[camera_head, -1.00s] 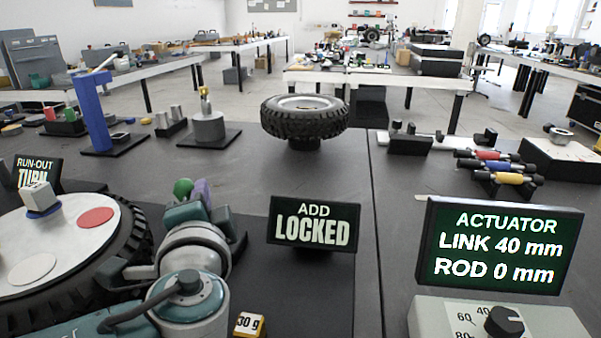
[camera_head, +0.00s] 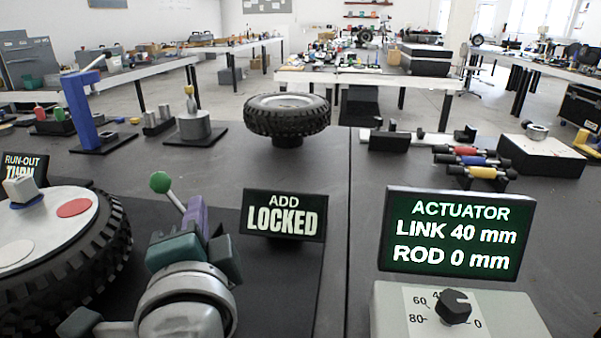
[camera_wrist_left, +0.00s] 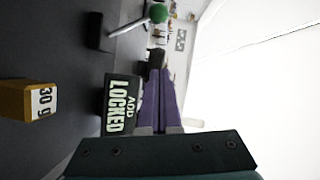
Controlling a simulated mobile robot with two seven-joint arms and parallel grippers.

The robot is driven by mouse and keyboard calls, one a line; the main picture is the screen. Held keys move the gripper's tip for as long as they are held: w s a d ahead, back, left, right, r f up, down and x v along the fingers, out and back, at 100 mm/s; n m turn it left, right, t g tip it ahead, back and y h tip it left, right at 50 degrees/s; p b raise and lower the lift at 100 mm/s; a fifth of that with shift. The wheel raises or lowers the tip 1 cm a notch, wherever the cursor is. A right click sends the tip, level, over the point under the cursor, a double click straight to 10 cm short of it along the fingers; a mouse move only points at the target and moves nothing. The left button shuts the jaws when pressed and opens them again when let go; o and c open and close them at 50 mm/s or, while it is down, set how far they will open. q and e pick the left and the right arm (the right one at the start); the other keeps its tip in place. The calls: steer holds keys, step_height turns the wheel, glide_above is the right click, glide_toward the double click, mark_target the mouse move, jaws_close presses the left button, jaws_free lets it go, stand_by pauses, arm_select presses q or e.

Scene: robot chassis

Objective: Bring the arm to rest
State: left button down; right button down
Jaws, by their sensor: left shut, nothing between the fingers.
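My left arm comes in at the bottom of the head view, with its gripper (camera_head: 197,212) above the dark mat. Its purple fingers are shut and empty, and point away from me. In the left wrist view the two shut fingers (camera_wrist_left: 160,95) lie side by side with nothing between them. My right gripper is not in view.
A green-knobbed lever (camera_head: 160,182) shows just beyond the gripper. The ADD LOCKED sign (camera_head: 284,215) stands to its right, the wheel with a white disc (camera_head: 50,235) to its left. A yellow 30 g block (camera_wrist_left: 28,100) shows in the left wrist view. An ACTUATOR display (camera_head: 456,232) stands at right.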

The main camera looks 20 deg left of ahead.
arm_select(q)
steer(key=s+a+r+n+g+h+p, duration=0.1)
steer(key=s+r+n+g+h+p, duration=0.35)
steer(key=s+g+p, duration=0.45)
steer(key=s+d+r+n+h+p, duration=0.2)
steer(key=s+d+r+h+p, duration=0.45)
steer(key=s+r+p, duration=0.35)
step_height(320, 180, up, 35)
steer(key=p, duration=3.7)
steer(key=shift+d+r+g, duration=0.2)
steer(key=shift+d+g, duration=0.15)
steer(key=shift+g, duration=0.05)
steer(key=shift+m, duration=0.25)
